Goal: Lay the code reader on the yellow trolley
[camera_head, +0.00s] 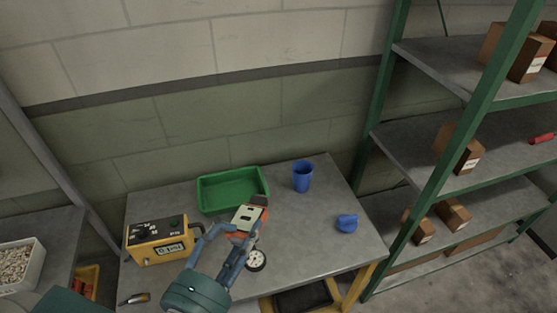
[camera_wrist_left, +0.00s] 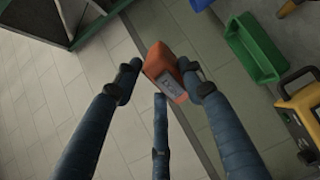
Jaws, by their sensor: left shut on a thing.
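The code reader, an orange body with a pale face and dark marks, shows in the head view (camera_head: 246,218) and as an orange block in the left wrist view (camera_wrist_left: 158,60). My left gripper (camera_head: 237,232) is shut on it, its fingers on either side of the reader, over the middle of the table. In the left wrist view the fingertips (camera_wrist_left: 160,74) flank it. My right gripper is not in view.
On the table stand a yellow instrument box (camera_head: 157,248), a green tray (camera_head: 232,206), a blue cup (camera_head: 302,176), a small blue item (camera_head: 346,223) and a white disc (camera_head: 256,260). Green-framed shelves (camera_head: 440,130) with cardboard boxes stand right. The tabletop's right part has free room.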

